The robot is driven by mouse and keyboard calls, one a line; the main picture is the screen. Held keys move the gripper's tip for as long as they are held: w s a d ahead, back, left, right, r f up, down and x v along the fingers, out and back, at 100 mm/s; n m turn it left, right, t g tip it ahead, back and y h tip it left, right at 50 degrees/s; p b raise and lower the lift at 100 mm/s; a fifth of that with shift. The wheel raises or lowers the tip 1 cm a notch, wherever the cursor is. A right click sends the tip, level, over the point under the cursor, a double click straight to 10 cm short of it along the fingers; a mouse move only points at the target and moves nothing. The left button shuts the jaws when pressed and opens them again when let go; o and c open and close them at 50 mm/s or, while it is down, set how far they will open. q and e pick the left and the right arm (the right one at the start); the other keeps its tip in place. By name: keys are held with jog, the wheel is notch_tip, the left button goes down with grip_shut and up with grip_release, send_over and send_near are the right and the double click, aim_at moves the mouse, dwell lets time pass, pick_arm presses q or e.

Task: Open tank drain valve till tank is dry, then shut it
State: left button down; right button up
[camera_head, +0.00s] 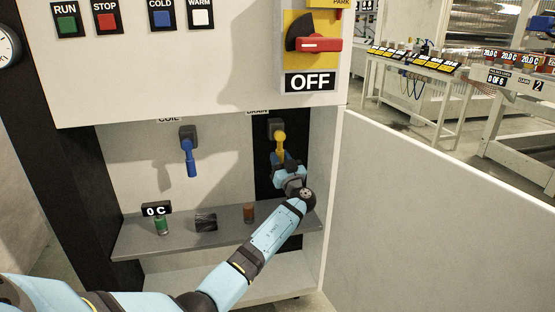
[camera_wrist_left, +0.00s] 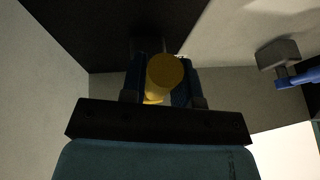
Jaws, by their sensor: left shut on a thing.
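The drain valve has a yellow handle (camera_head: 280,141) that hangs down from its grey body (camera_head: 277,125) below the partly hidden DRAIN label. My left gripper (camera_head: 283,157) is at the lower end of this handle. In the left wrist view the yellow handle (camera_wrist_left: 164,72) sits between the two fingers of my left gripper (camera_wrist_left: 160,85), which is shut on it. My arm hides part of the black panel behind the valve. My right gripper is not in view. The tank and its level cannot be made out.
A blue valve handle (camera_head: 190,158) hangs under the COIL label to the left. A grey shelf (camera_head: 180,238) below holds a green item (camera_head: 162,226), a dark block (camera_head: 206,220) and a brown item (camera_head: 249,213). A red switch (camera_head: 321,44) above points at OFF. A pale panel (camera_head: 430,215) stands right.

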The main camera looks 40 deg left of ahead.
pick_arm(q)
jog(key=shift+d, duration=0.1)
dwell(0.3)
jog(key=c, duration=0.9)
grip_release()
jog(key=shift+p+v, duration=1.45)
jog(key=shift+v, duration=5.45)
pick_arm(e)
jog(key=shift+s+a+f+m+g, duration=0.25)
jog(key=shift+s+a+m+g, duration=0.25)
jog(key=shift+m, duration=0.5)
pick_arm(q)
jog(key=shift+h, duration=0.3)
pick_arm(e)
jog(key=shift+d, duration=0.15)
